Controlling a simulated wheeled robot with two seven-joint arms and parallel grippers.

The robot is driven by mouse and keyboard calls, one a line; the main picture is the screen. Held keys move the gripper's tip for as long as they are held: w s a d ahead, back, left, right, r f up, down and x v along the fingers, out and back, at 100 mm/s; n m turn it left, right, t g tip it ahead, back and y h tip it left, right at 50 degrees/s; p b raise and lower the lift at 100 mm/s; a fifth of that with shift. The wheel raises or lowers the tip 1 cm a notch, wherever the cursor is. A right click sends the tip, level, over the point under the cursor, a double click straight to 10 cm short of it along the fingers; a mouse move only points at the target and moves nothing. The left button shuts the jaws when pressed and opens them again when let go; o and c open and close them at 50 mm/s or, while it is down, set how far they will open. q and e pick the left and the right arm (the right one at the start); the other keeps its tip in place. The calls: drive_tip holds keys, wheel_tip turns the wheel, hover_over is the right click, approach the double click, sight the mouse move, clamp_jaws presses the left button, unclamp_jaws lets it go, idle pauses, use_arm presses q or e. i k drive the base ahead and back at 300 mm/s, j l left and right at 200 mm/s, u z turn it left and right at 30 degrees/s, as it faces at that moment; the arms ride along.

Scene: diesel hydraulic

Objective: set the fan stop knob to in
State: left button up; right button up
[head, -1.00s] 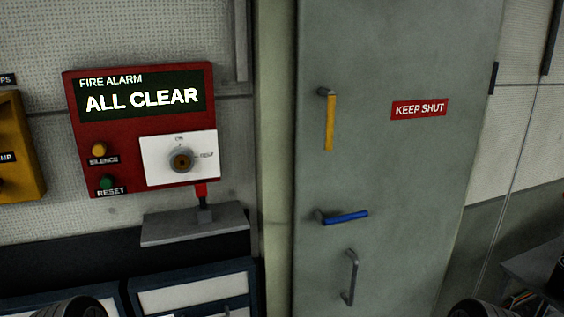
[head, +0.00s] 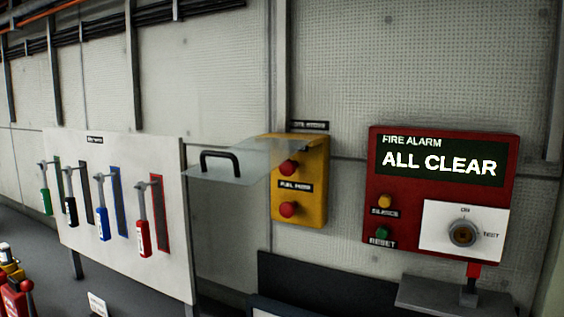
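A yellow box (head: 318,180) on the wall carries two red mushroom-shaped knobs, an upper knob (head: 288,168) and a lower knob (head: 287,209). The label between them reads fuel pump. No fan label is readable; a clear cover (head: 232,168) with a black handle (head: 220,160) sticks out leftward at the box's top and overlaps the area above the upper knob. I cannot tell whether either knob is in or out. Neither of my grippers is in view.
A red fire alarm panel (head: 440,148) reading all clear hangs right of the box, above a grey shelf (head: 450,296). A white board (head: 120,210) with several coloured-handled levers stands at left. At the bottom left is a red and yellow device (head: 14,290).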

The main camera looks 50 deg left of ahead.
sight(287, 167)
drive_tip(key=u, duration=1.8)
